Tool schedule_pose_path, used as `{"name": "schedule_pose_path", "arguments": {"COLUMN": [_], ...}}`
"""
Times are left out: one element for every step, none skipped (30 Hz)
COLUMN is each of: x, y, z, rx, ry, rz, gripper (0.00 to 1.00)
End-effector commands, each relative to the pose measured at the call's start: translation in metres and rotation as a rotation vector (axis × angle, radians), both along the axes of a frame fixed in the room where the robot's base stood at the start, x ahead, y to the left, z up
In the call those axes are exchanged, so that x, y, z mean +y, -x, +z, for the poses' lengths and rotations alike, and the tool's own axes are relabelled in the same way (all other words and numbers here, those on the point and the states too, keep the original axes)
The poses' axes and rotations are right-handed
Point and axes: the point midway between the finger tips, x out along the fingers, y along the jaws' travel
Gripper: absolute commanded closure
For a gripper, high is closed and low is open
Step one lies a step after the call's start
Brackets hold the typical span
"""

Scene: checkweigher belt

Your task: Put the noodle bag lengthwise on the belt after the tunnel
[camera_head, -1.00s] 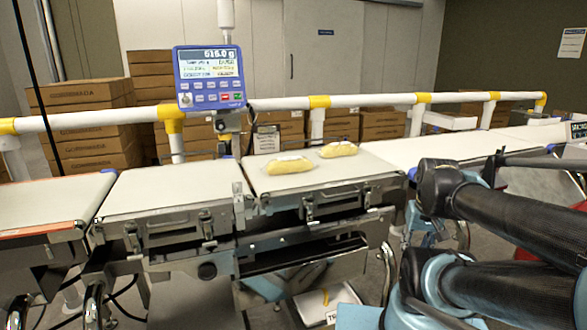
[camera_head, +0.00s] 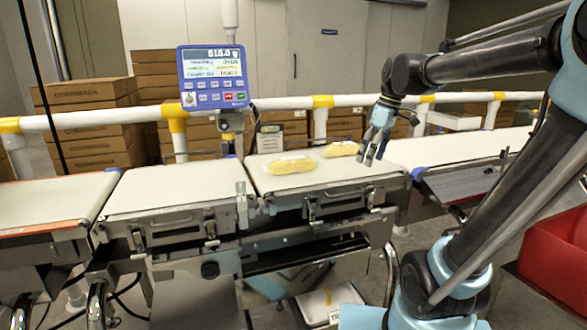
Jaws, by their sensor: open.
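Two yellow noodle bags in clear wrap lie on the pale belt section (camera_head: 320,178) right of the display post. The nearer noodle bag (camera_head: 291,166) lies at the middle left of that section. The farther noodle bag (camera_head: 341,149) lies toward its back edge. I cannot tell which bag the task means. My gripper (camera_head: 373,158) is open and empty, fingers pointing down, over the right part of the same belt section. It is to the right of both bags and apart from them. No tunnel can be made out in this view.
A blue weighing display (camera_head: 213,77) stands on a post behind the belts. A white rail with yellow joints (camera_head: 173,118) runs along the back. Another belt (camera_head: 150,193) lies to the left. A red bin (camera_head: 555,245) is at the right. A tray with a bag (camera_head: 318,304) sits below.

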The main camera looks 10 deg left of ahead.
Motion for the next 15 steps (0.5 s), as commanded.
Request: {"name": "schedule_pose_path", "arguments": {"x": [0.015,0.023,0.035,0.044,0.053,0.065,0.074,0.084,0.097,0.106,0.115,0.127,0.136,0.144,0.154], "y": [-0.013,-0.019,-0.028,-0.034,-0.04,-0.048,-0.053,-0.059,-0.067,-0.072,-0.076,-0.082,-0.086,-0.09,-0.094], "z": [0.012,0.018,0.026,0.032,0.037,0.044,0.049,0.054,0.06,0.064,0.068,0.073,0.077,0.08,0.083], "rx": [-0.001,-0.003,-0.006,-0.008,-0.01,-0.013,-0.015,-0.018,-0.023,-0.027,-0.03,-0.033,-0.037,-0.041,-0.046], "ry": [-0.01,-0.017,-0.028,-0.035,-0.044,-0.055,-0.063,-0.073,-0.086,-0.095,-0.104,-0.117,-0.126,-0.134,-0.144], "rz": [0.074,0.121,0.183,0.23,0.277,0.339,0.387,0.433,0.493,0.539,0.583,0.638,0.678,0.715,0.759], "gripper": [0.3,0.3,0.3,0.3,0.3,0.3,0.3,0.3,0.3,0.3,0.3,0.3,0.3,0.3,0.3]}}
